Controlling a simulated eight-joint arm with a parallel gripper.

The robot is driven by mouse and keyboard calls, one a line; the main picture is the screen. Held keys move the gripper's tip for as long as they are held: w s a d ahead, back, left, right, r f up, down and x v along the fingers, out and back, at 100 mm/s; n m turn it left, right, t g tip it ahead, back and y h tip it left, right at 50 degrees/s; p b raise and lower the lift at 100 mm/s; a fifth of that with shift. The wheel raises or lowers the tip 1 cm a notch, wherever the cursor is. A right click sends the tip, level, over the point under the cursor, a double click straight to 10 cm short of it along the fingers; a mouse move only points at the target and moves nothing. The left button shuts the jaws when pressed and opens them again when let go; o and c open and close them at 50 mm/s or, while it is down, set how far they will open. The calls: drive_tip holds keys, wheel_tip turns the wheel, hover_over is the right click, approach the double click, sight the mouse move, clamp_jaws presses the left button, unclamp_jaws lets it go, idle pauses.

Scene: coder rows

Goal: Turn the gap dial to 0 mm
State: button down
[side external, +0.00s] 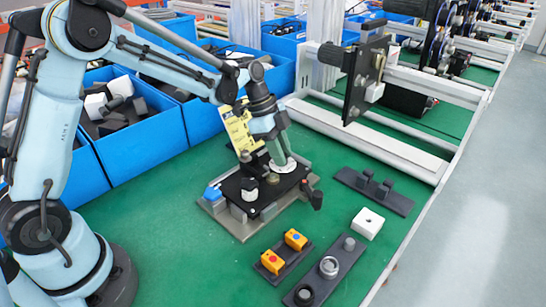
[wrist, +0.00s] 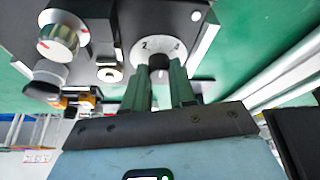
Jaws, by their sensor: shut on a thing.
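The gap dial is a white disc with dark numerals, seen at the top middle of the wrist view (wrist: 172,44); a 2 shows at its left. It lies on a black plate (side external: 237,186). A small dark knob (wrist: 159,61) stands at the disc's centre. My gripper (wrist: 160,68) has its two green-grey fingers closed on this knob, one on each side. In the side view my gripper (side external: 277,152) points down onto the white disc (side external: 285,166) at the plate's far right. The fingers hide part of the dial, and I cannot read which value is set.
A white knob with a red mark (wrist: 62,36) stands beside the dial on the same plate. A yellow label plate (side external: 238,130) and a dark lever (side external: 314,197) are close by.

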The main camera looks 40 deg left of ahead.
drive_tip(key=n+t, duration=0.1)
drive_tip(key=n, duration=0.2)
drive_tip(key=n+y, duration=0.1)
drive_tip(key=n, duration=0.2)
drive_tip(key=shift+s+d+t, duration=0.15)
drive_tip(key=shift+s+t, duration=0.05)
drive_tip(key=shift+t, duration=0.2)
drive_tip(key=n+y, duration=0.1)
drive_tip(key=n, duration=0.1)
drive_tip(key=n+t+y, duration=0.1)
drive_tip(key=n, duration=0.2)
drive_tip(key=shift+d+n, duration=0.1)
drive_tip(key=shift+n, duration=0.2)
drive_tip(key=n+y, duration=0.1)
drive_tip(key=n, duration=0.2)
drive_tip(key=n+y, duration=0.1)
drive_tip(key=n, duration=0.2)
drive_tip(key=shift+d+y, duration=0.15)
drive_tip(key=shift+y, duration=0.15)
drive_tip(key=n+y, duration=0.1)
drive_tip(key=n, duration=0.2)
drive_tip(key=n+g+y, duration=0.1)
drive_tip(key=n, duration=0.1)
drive_tip(key=shift+d+n, duration=0.1)
drive_tip(key=shift+n, duration=0.3)
drive_tip(key=c, duration=0.9)
unclamp_jaws()
drive_tip(key=shift+w, duration=0.1)
drive_tip(key=shift+r, duration=0.1)
drive_tip(key=v, duration=1.2)
